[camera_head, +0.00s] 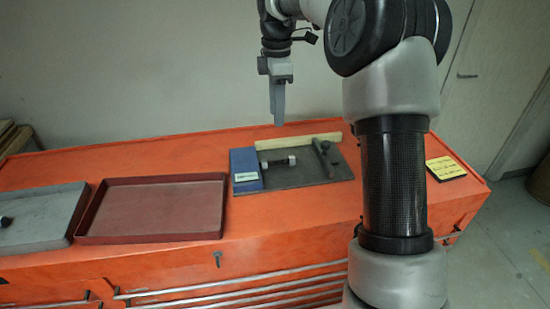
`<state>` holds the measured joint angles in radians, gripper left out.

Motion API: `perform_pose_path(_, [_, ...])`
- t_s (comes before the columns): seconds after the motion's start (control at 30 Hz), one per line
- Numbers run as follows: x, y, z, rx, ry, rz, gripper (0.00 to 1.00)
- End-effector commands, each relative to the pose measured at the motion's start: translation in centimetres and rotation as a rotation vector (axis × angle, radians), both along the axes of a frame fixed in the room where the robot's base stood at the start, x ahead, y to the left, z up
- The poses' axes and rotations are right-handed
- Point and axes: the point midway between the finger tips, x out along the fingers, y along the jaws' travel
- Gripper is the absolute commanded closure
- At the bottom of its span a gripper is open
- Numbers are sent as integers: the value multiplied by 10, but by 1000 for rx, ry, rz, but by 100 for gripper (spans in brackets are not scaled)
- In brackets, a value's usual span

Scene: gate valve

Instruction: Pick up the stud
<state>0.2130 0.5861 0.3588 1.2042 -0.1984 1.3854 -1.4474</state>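A short rod with pale ends, which looks like the stud (278,162), lies roughly level on a dark plate (305,180) on the orange bench. It sits just right of a blue block (245,172) with a white label. My gripper (277,122) points down above and behind the rod in the picture, apart from it. Its fingers overlap in this view, so I cannot tell the gap between them. No object shows in it.
A dark bar with a knob (325,155) and a pale wooden strip (298,142) are on the plate. A red tray (150,235) and a grey tray (40,240) stand left. A yellow label (445,168) lies right.

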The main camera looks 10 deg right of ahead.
Motion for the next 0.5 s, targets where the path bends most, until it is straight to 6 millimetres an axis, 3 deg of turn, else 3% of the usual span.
perform_pose_path(0.3, [-2, -1, -71, -1, 4, -2, 63])
perform_pose_path(0.5, [-1, 0, -101, 0, 1, -3, 63])
